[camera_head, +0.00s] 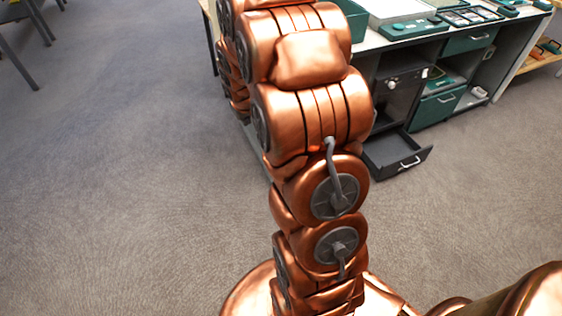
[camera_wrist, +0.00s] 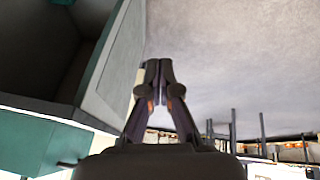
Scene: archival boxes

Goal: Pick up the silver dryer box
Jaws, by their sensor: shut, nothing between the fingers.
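I cannot make out a silver dryer box for certain in either view. My gripper (camera_wrist: 158,72) shows in the wrist view with its fingertips together and nothing held between them. It is beside the pale edge of an open, dark-inside compartment of the furniture (camera_wrist: 110,85); I cannot tell whether it touches. In the head view my copper arm crosses the middle and hides part of the desk, and my gripper is not seen there.
A desk (camera_head: 376,42) stands at the upper right with green trays (camera_head: 413,28) on top. A dark drawer (camera_head: 396,160) is pulled out low down. A green drawer front (camera_head: 436,108) is to its right. Chair legs (camera_head: 22,60) stand upper left. The carpet is clear at left.

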